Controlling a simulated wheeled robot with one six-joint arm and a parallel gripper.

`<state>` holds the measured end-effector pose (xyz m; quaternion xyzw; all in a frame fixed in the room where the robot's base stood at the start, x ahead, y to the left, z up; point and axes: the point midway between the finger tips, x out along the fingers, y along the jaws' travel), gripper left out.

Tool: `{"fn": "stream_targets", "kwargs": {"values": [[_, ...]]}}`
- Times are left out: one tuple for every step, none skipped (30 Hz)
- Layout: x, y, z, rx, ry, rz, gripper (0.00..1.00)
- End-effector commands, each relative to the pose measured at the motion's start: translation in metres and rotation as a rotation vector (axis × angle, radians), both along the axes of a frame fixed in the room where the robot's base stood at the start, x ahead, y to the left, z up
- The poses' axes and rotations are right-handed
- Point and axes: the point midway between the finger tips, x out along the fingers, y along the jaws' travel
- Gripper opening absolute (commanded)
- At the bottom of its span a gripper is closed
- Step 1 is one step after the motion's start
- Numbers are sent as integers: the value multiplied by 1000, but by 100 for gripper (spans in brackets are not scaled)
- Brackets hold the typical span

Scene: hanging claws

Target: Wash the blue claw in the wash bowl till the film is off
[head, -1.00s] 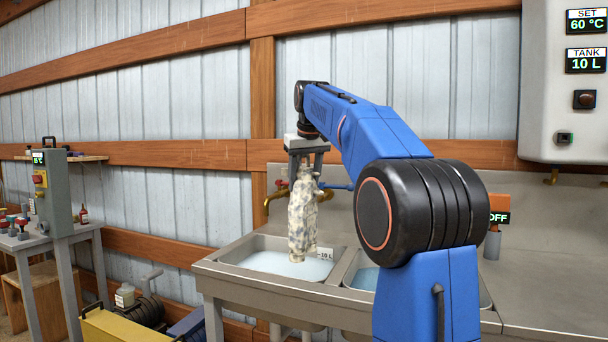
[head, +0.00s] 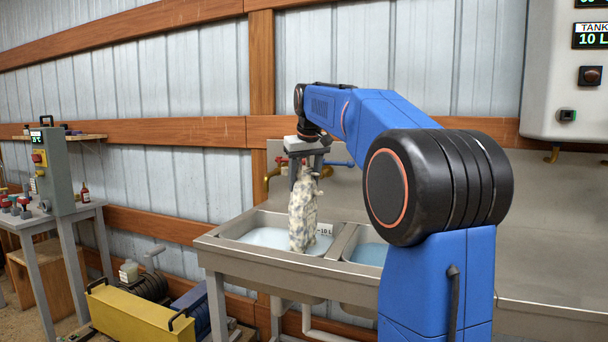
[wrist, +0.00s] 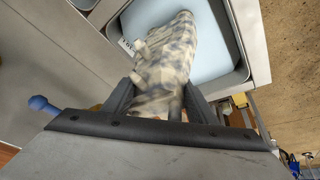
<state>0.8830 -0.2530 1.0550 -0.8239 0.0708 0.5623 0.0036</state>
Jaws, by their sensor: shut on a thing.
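The claw (head: 303,212) is long and blotched, with cream patches over grey-blue. My gripper (head: 306,160) is shut on its upper end and holds it nearly upright over the left sink basin. The wash bowl appears to be this left basin (head: 222,236), which holds pale blue water (head: 258,237). The claw's lower end is at the water; I cannot tell how deep it is. In the wrist view, the claw (wrist: 165,65) stretches away between the fingers of my gripper (wrist: 160,100), over the water (wrist: 212,45). Small knobs show on the claw's left side.
A second basin (head: 371,254) with bluer water lies right of the first, past a narrow divider. Brass taps (head: 272,173) stand behind the sink. A white tank unit (head: 575,95) hangs at upper right.

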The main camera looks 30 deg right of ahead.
Motion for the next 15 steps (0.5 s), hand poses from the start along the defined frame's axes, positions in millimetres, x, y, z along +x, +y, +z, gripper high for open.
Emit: {"fn": "stream_targets", "kwargs": {"values": [[-1,0,-3,0,0,0,0],[0,0,-5,0,-1,0,0],[0,0,-8,0,-1,0,0],[0,0,-11,0,-1,0,0],[0,0,-13,0,-1,0,0],[0,0,-16,0,0,0,0],[0,0,-18,0,0,0,0],[0,0,-20,0,0,0,0],[0,0,-24,0,0,0,0],[0,0,-26,0,-1,0,0],[0,0,-28,0,-1,0,0],[0,0,-31,0,-1,0,0],[0,0,-33,0,0,0,0],[0,0,-36,0,0,0,0],[0,0,-39,0,0,0,0]]}}
